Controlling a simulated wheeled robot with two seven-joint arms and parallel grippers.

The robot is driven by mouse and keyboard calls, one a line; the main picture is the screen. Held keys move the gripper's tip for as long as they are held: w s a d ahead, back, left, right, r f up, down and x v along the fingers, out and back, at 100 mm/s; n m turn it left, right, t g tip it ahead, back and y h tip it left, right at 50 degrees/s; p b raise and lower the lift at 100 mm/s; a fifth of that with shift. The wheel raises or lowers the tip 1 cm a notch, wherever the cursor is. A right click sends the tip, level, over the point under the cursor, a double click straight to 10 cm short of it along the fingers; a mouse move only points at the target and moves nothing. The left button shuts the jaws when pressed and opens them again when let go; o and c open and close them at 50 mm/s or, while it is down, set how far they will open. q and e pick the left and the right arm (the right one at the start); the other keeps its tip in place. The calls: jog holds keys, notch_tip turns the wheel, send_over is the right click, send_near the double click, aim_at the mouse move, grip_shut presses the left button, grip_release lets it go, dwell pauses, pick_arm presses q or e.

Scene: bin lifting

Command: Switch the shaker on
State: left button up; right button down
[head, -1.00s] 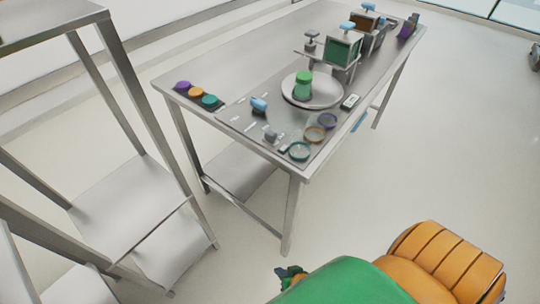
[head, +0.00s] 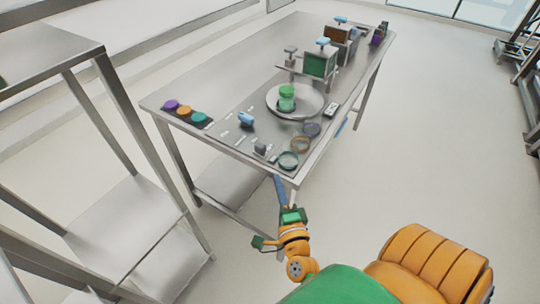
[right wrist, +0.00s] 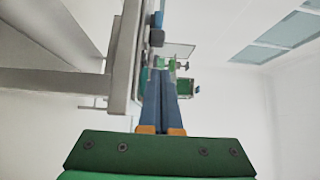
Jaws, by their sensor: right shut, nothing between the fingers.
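A round silver plate (head: 312,107) lies on the steel table, with a green stacked container (head: 287,97) upright on it; I take this to be the shaker. A small white box with a dark face (head: 331,110) lies on the table to the right of the plate. I cannot tell which part is the switch. My right gripper (head: 278,179) has blue fingers, shut and empty, just in front of the table's near corner. Its shut fingers fill the middle of the right wrist view (right wrist: 160,78), beside the table edge. My left gripper is not in view.
The table edge (right wrist: 122,75) runs close to the left of my right fingers. Three coloured rings, one teal (head: 288,160), lie near the table's front edge. A blue item (head: 246,119) and a dark strip with coloured discs (head: 185,110) are further left. A steel rack (head: 125,205) stands left.

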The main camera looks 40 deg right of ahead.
aim_at(269, 164)
jog(key=shift+w, duration=0.1)
jog(key=x, duration=0.9)
jog(key=shift+w+d, duration=0.1)
jog(key=shift+w, duration=0.3)
jog(key=shift+w, duration=0.1)
